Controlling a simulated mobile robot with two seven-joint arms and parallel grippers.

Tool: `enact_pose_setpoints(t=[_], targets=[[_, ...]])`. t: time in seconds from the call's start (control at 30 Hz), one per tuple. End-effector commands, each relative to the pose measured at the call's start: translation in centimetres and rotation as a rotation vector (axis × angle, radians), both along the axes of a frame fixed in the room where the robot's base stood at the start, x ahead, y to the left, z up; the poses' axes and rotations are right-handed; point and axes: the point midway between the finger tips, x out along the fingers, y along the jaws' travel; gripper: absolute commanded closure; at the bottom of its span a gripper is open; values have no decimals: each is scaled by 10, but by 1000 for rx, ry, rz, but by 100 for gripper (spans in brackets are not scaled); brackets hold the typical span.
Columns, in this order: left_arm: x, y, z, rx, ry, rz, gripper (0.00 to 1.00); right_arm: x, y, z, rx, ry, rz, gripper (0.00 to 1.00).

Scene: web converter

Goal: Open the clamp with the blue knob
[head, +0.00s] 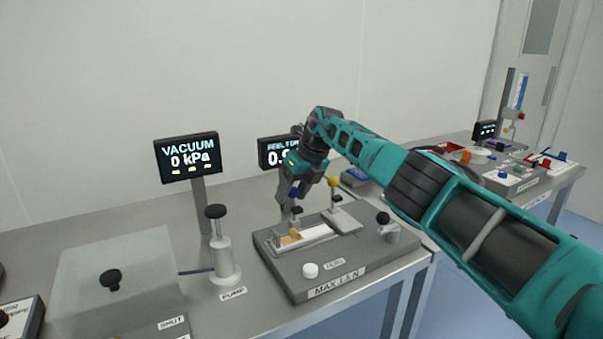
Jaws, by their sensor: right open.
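The blue knob (294,192) shows small between the fingers of my right gripper, above the left part of the grey fixture (300,268). The clamp body under the knob is mostly hidden by the fingers, so I cannot tell its position. My right gripper (295,200) is open and points down at the knob; I cannot tell whether a finger touches it. A pale strip (312,234) with a tan piece (290,237) lies on the fixture below. My left gripper is not in view.
A yellow knob (334,181) stands on a pale block right of my gripper. A black-handled pump (222,250) and vacuum display (187,158) stand left. A peel display (277,152) is behind, partly hidden. A clear box (115,275) is at front left.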

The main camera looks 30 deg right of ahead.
Motion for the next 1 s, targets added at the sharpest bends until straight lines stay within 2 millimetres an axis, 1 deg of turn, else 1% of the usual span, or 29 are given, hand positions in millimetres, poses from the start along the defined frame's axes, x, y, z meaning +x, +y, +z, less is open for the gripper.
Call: enact_pose_setpoints(t=[0.2,0.4,0.5,0.6,0.8,1.0], targets=[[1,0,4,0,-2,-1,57,-8,-7,23,-3,-3,0,45],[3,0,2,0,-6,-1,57,-22,-20,67,-2,-5,-1,45],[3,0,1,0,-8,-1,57,-29,-25,85,-2,-3,-2,45],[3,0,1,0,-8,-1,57,-33,-28,99,-1,-2,-1,45],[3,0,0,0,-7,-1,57,-38,-32,113,-1,0,-1,45],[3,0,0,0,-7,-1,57,-39,-32,114,-1,1,0,45]])
